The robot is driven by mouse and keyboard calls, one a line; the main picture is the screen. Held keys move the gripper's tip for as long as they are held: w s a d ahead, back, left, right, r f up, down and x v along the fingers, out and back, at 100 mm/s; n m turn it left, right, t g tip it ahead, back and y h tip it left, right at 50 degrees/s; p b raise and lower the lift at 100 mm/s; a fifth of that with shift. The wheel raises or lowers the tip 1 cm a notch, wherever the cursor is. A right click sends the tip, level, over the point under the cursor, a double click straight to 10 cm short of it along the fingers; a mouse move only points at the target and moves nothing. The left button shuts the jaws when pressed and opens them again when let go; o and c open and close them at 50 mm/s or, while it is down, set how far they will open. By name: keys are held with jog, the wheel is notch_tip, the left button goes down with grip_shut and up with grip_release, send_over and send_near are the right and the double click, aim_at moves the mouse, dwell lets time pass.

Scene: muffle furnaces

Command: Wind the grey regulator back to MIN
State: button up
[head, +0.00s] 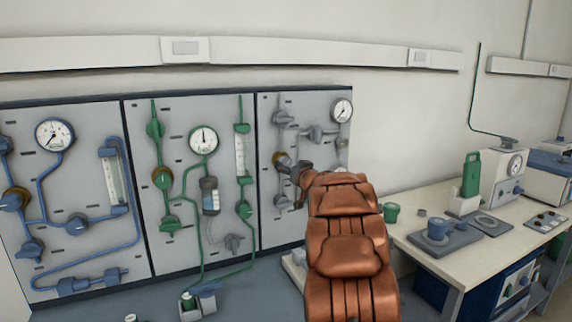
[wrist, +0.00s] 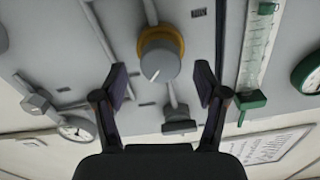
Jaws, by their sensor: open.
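The grey regulator (head: 281,160) is a round grey knob with a brass-yellow collar on the right-hand wall panel. In the wrist view the knob (wrist: 160,62) faces me, with a pale pointer line on its face. My gripper (wrist: 161,79) is open, its two dark fingertips left and right of the knob with visible gaps on both sides. It appears to stand just short of the knob, not touching it. In the head view my gripper (head: 297,180) partly covers the regulator and the grey pipework behind. I cannot read a MIN mark.
The right panel has a round gauge (head: 342,110) and grey valves, one a grey valve (wrist: 180,122) near the knob. The middle panel carries a green regulator (head: 162,178), the left one a blue regulator (head: 14,199). A bench (head: 415,222) with instruments stands at right.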

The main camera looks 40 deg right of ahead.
jog(key=shift+x, duration=0.9)
jog(key=shift+w+d, duration=0.2)
jog(key=shift+w, duration=0.35)
jog(key=shift+c, duration=0.4)
jog(key=c, duration=1.1)
jog(key=shift+o, duration=0.2)
